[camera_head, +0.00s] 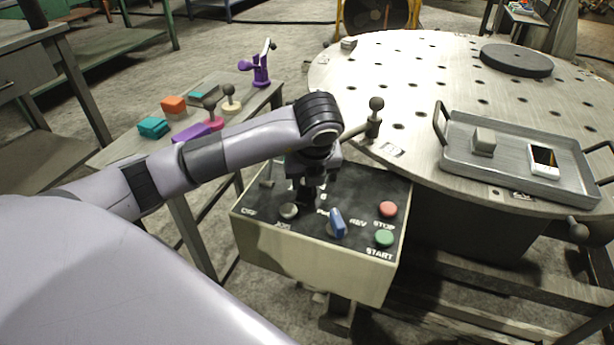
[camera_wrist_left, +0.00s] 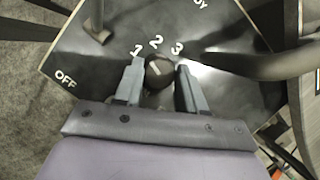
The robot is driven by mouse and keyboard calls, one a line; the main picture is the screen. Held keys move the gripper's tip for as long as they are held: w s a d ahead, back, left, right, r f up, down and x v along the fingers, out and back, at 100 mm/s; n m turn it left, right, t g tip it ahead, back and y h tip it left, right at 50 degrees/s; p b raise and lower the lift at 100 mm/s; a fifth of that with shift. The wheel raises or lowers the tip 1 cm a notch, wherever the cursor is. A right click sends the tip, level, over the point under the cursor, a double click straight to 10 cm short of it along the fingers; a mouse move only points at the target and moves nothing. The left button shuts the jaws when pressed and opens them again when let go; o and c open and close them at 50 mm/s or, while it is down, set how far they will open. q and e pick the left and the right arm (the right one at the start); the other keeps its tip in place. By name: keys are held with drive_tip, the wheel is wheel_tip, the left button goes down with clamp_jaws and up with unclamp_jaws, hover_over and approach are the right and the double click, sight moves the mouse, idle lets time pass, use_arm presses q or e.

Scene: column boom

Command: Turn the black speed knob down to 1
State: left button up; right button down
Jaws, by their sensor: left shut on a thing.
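The black speed knob (camera_wrist_left: 159,72) sits on the dark face of the control box (camera_head: 310,278), with the white numbers 1, 2 and 3 in an arc above it in the left wrist view. A pale mark shows on its top; I cannot tell for sure which number it points to. My left gripper (camera_wrist_left: 161,68) is shut on the knob, one finger on each side. In the head view my left gripper (camera_head: 308,196) points down at the panel and hides the knob. My right gripper is not in view.
Near the gripper on the panel are a silver button (camera_head: 289,210), a blue selector (camera_head: 338,224), a red STOP button (camera_head: 388,209) and a green START button (camera_head: 384,238). A round table (camera_head: 440,75) with a metal tray (camera_head: 462,166) stands right behind the box.

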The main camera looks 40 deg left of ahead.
use_arm(q)
drive_tip(key=shift+n+g, duration=0.3)
drive_tip(key=shift+n, duration=0.8)
drive_tip(key=shift+y, duration=0.3)
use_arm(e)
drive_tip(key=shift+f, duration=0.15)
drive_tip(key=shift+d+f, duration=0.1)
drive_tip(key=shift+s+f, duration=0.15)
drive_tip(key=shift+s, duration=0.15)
use_arm(q)
drive_tip(key=o, duration=1)
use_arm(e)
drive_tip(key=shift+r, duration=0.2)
